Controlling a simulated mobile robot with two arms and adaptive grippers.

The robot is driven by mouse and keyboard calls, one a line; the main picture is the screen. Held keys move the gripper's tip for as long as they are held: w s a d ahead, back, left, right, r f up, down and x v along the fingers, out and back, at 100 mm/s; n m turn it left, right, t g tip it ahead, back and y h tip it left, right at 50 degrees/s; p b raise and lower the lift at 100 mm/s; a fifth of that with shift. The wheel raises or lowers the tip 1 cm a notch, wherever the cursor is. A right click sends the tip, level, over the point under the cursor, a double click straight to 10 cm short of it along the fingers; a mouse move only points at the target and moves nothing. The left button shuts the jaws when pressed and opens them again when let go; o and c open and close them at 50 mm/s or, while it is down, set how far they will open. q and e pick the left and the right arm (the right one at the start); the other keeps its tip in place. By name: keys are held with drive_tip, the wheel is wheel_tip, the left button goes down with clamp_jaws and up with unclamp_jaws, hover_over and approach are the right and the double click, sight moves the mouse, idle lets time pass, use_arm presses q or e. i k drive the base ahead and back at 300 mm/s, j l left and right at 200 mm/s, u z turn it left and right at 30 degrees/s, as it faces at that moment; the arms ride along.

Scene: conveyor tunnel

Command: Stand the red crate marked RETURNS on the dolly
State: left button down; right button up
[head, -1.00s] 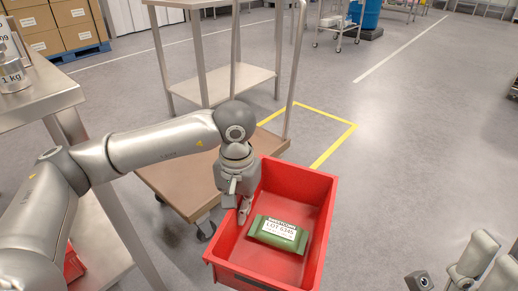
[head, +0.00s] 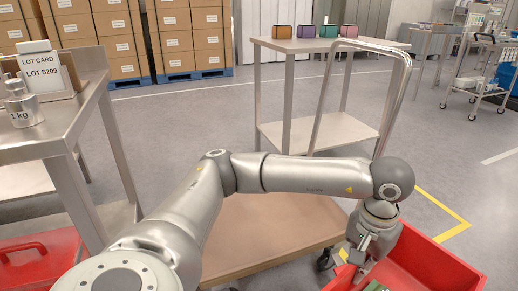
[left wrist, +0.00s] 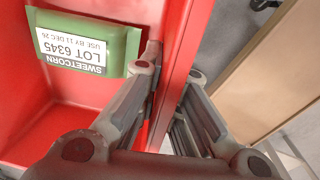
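A red crate (head: 425,262) is at the lower right in the head view, partly cut off. No RETURNS mark shows on its visible sides. My left gripper (head: 355,260) is at its near-left wall. In the left wrist view the fingers (left wrist: 172,74) straddle the red wall (left wrist: 178,30), one inside and one outside, and look closed on it. A green sweetcorn packet (left wrist: 85,42) marked LOT 6345 lies inside. The dolly (head: 265,238) has a brown deck and a tall metal handle, left of the crate; my left arm crosses above it. My right gripper is out of view.
A steel table (head: 330,46) with several coloured boxes stands behind the dolly. Yellow floor tape (head: 445,212) runs at right. The visible deck is bare.

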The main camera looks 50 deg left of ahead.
sight(261, 216)
drive_tip(key=i+u, duration=0.25)
drive_tip(key=u, duration=0.15)
drive_tip(key=i+l+u, duration=0.1)
drive_tip(key=i+u, duration=0.25)
drive_tip(key=i+l+u, duration=0.1)
drive_tip(key=u, duration=0.3)
drive_tip(key=i+l+u, duration=0.2)
drive_tip(key=u, duration=0.2)
drive_tip(key=i+l+u, duration=0.35)
drive_tip(key=i+j, duration=0.05)
